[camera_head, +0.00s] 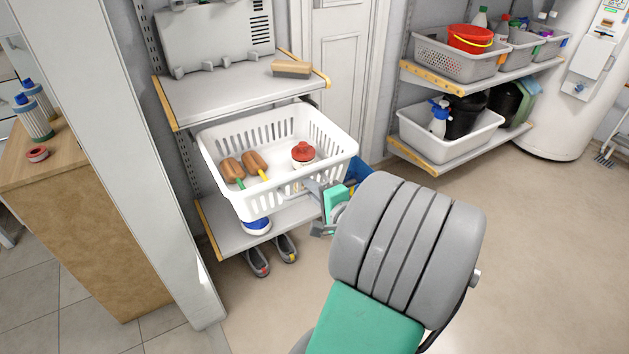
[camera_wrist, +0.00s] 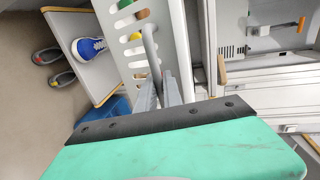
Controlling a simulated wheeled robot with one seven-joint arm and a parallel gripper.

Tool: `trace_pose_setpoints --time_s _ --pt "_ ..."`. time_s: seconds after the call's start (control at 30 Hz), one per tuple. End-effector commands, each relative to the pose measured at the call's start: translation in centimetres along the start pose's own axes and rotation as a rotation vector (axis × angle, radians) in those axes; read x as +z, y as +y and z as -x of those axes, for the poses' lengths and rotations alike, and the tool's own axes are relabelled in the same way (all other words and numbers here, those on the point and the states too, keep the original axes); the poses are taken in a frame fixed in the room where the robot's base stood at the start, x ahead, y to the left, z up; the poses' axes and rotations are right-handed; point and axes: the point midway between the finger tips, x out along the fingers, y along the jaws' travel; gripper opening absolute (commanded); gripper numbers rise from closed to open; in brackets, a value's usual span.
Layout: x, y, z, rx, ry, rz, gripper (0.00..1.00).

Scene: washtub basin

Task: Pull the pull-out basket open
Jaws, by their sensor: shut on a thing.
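The pull-out basket (camera_head: 336,138) is white with slotted walls. It hangs under the upper grey shelf and stands out past that shelf's front edge. Two brown-and-green or yellow-tipped items (camera_head: 243,167) and a red-topped item (camera_head: 303,152) lie in it. My gripper (camera_head: 317,190) is at the basket's front wall, right of its middle. In the wrist view its fingers (camera_wrist: 165,88) are shut on the basket's grey handle (camera_wrist: 149,42), beside the slotted white wall (camera_wrist: 178,40). The exact finger contact is small and partly hidden.
Above the basket, the shelf (camera_head: 225,92) holds a brush (camera_head: 292,69) and a grey panel. Below, a lower shelf (camera_head: 232,236) holds a blue-and-white shoe (camera_head: 256,226); grey shoes (camera_head: 257,262) stand on the floor. A wooden cabinet (camera_head: 80,220) is left. Floor at right is clear.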

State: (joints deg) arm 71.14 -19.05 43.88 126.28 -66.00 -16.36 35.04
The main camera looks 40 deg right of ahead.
Motion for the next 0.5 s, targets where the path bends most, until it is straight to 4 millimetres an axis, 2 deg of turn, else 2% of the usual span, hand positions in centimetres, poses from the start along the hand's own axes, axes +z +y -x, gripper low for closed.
trace_pose_setpoints --time_s 0.4,0.43,0.5 --pt "0.33 0.06 0.14 0.000 -0.008 0.000 0.00" --pt "0.33 0.06 0.13 0.000 -0.008 0.000 0.13" --pt "0.32 0.06 0.13 0.001 -0.007 0.000 0.19"
